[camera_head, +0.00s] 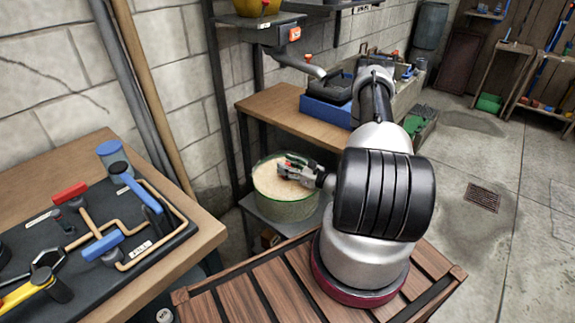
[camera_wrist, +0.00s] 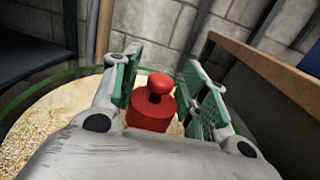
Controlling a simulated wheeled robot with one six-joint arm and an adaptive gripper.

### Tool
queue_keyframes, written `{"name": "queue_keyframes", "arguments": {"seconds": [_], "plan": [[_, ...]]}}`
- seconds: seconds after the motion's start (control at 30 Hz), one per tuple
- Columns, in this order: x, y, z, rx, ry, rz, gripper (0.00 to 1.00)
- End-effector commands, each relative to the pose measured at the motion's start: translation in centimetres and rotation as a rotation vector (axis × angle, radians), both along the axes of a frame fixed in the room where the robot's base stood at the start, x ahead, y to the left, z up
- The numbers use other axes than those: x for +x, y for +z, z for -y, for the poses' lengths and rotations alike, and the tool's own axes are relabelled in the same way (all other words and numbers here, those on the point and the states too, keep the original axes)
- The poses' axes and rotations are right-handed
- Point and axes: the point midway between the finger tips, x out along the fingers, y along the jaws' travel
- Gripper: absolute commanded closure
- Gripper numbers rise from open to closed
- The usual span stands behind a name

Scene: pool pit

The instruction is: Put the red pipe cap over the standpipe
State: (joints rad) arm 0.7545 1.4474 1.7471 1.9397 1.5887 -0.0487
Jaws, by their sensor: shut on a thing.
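The red pipe cap (camera_wrist: 152,112), a squat cylinder with a round knob on top, sits between the two green-padded fingers of my gripper (camera_wrist: 160,82) in the wrist view. My gripper is shut on it. In the head view my gripper (camera_head: 288,167) is over a round, green-rimmed tub (camera_head: 284,211) filled with pale grainy stuff. The cap's lower edge is hidden, so I cannot tell whether it touches the fill. I cannot clearly make out the standpipe in either view.
A wooden bench (camera_head: 272,112) with a blue bin (camera_head: 327,112) stands behind the tub. A grey bent pipe (camera_head: 300,66) is on the wall above. At left, a table holds a black tool board (camera_head: 150,258). The concrete floor (camera_head: 470,150) at right is mostly clear.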

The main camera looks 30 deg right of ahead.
Motion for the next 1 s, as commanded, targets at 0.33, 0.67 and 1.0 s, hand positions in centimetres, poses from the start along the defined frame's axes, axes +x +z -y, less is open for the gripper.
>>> {"name": "queue_keyframes", "arguments": {"seconds": [0.33,0.67,1.0], "plan": [[0.0,-0.4,0.0,-0.001,0.0,0.0,0.47],[-0.4,-0.4,0.3,0.0,-0.002,-0.001,0.47],[-3.5,-0.6,1.6,0.002,-0.001,-0.007,0.47]]}}
